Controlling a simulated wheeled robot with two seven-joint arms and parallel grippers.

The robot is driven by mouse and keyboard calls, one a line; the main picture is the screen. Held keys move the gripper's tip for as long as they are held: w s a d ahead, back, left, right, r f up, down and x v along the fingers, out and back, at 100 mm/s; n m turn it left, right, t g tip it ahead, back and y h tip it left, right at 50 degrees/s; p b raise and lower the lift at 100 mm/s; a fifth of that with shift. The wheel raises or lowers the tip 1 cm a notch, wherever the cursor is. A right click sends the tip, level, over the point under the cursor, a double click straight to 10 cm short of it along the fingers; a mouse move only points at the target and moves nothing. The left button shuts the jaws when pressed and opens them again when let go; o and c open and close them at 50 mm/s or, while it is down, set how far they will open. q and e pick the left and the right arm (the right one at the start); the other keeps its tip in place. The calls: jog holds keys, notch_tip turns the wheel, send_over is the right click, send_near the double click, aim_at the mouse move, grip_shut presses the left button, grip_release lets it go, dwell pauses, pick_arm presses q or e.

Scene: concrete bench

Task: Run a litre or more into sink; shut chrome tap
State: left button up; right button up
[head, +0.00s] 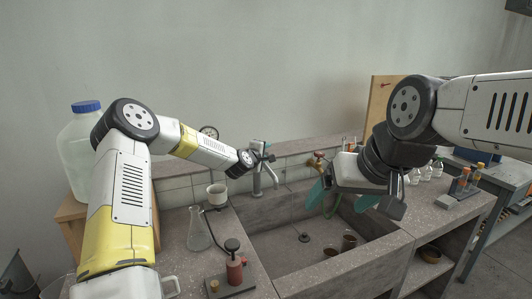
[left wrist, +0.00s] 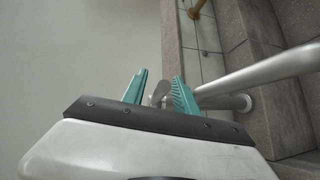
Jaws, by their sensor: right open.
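The chrome tap (head: 257,184) stands at the back left of the stone sink (head: 345,268), its spout curving over the basin. It also shows in the left wrist view (left wrist: 265,74), its spout running off to the right. My left gripper (head: 264,154) is at the top of this tap. In the left wrist view, its teal fingers (left wrist: 160,86) are apart with the grey tap lever (left wrist: 158,95) between them; gaps show on both sides. I see no water stream at the spout. My right gripper (head: 342,198) is open and empty above the sink's back right part.
A brass tap (head: 317,160) with a green hose stands behind my right gripper. Two brown pots (head: 333,251) and a drain (head: 303,238) are in the sink.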

pick_arm(q)
jog(key=shift+w+d+f, duration=0.15)
jog(key=shift+w+d, duration=0.05)
jog(key=shift+w, duration=0.3)
jog(key=shift+c, duration=0.2)
grip_shut()
dwell(1.0)
